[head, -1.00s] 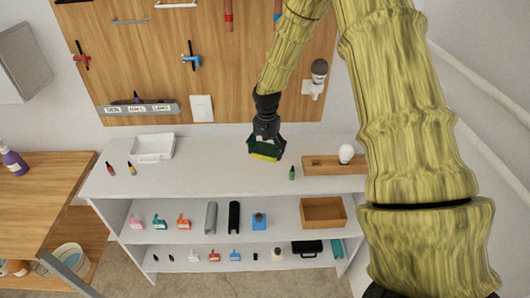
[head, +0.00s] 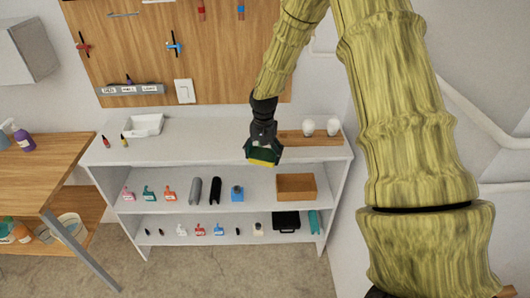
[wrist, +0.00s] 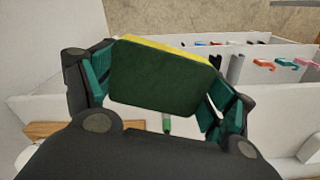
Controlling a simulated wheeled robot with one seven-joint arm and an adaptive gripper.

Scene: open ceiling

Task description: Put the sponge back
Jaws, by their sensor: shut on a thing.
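The sponge (head: 264,156) is dark green with a yellow layer. My gripper (head: 262,146) is shut on it in front of the white shelf unit's top edge. In the wrist view the sponge (wrist: 160,80) is held between the two fingers of my gripper (wrist: 160,92), with its dark green face toward the camera and the yellow layer along its far edge. In the head view the gripper covers part of the shelf top behind it.
The white shelf unit (head: 190,150) holds several bottles and tools, a wooden box (head: 296,187) and a black case (head: 286,221). A white tray (head: 142,125) and a wooden bulb holder (head: 300,138) stand on top. A wooden table (head: 40,170) is at left. Floor in front is clear.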

